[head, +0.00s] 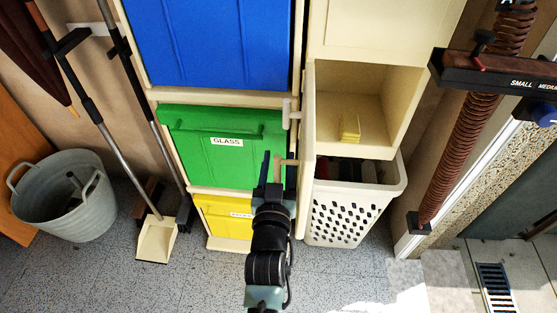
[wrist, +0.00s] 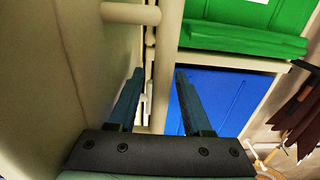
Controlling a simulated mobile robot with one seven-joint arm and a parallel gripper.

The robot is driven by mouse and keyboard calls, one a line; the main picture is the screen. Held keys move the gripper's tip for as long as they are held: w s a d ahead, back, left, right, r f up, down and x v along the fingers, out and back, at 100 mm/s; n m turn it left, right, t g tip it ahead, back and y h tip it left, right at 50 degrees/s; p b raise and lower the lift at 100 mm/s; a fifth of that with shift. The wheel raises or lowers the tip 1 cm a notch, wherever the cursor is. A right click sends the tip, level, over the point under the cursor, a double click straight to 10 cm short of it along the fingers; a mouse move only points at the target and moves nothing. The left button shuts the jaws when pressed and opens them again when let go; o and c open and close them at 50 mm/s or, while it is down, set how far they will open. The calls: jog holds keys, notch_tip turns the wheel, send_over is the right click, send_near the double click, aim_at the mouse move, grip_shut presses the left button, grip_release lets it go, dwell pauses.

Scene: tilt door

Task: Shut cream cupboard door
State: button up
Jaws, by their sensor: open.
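The cream cupboard (head: 360,85) stands right of the coloured bins, its lower compartment uncovered. Its cream door (head: 308,130) stands open, seen nearly edge-on at the compartment's left side. Pale fittings (head: 288,112) stick out from the door's left face. In the wrist view the door (wrist: 50,85) fills the left side, with a cream bar (wrist: 130,13) projecting from it. My gripper (head: 271,165) is open and upright just left of the door, in front of the green bin. In the wrist view my gripper's fingers (wrist: 160,73) are apart with nothing clearly held between them. Contact with the door cannot be told.
A yellow item (head: 350,128) lies in the compartment. A white perforated basket (head: 345,212) stands beneath it, close to the door. Blue (head: 210,40), green (head: 190,145) and yellow (head: 222,215) bins are stacked left. A grey bucket (head: 75,210) and dustpan (head: 157,240) stand farther left.

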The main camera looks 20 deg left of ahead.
grip_shut()
dwell(1.4)
